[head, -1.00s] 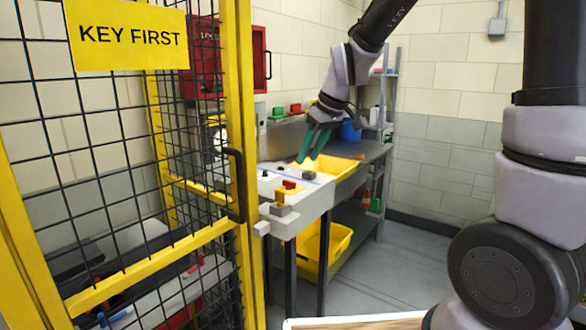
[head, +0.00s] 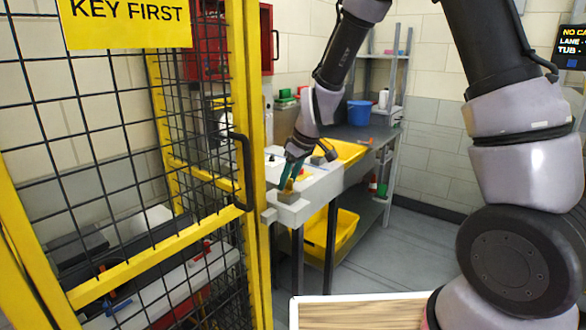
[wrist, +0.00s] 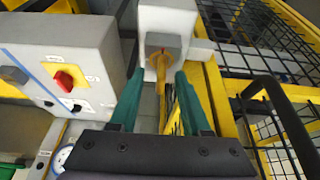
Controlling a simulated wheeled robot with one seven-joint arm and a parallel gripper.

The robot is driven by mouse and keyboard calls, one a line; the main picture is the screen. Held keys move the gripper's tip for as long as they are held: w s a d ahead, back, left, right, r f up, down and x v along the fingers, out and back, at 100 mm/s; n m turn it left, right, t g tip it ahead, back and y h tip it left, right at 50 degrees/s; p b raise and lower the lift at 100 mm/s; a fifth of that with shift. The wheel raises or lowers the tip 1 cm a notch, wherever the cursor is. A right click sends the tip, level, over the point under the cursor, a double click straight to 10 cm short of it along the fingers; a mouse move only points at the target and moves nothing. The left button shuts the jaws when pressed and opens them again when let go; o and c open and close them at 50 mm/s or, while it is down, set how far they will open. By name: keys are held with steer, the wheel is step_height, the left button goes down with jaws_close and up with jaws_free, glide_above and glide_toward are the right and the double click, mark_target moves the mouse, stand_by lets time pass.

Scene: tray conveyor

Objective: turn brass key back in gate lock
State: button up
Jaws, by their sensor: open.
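The gate lock is a small grey block (wrist: 160,42) on a pale housing beside the yellow gate post; it also shows in the head view (head: 288,197). My gripper (wrist: 159,73) has two teal fingers, open and apart, pointing at the lock. In the head view my gripper (head: 287,186) is just above the lock, and the fingers mostly hide the key.
The mesh gate (head: 120,150) with its black handle (head: 243,172) stands close left of the lock. A red knob (wrist: 65,80) on a yellow plate is on the panel left in the wrist view. A yellow tub (head: 345,150) and blue bucket (head: 360,113) are behind.

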steer(key=shift+a+f, duration=0.1)
steer(key=shift+f, duration=0.25)
jaws_close()
steer(key=shift+n, duration=0.5)
steer(key=shift+s+f+n+g, duration=0.1)
steer(key=shift+n+g, duration=0.5)
steer(key=shift+n, duration=0.4)
steer(key=shift+y, duration=0.3)
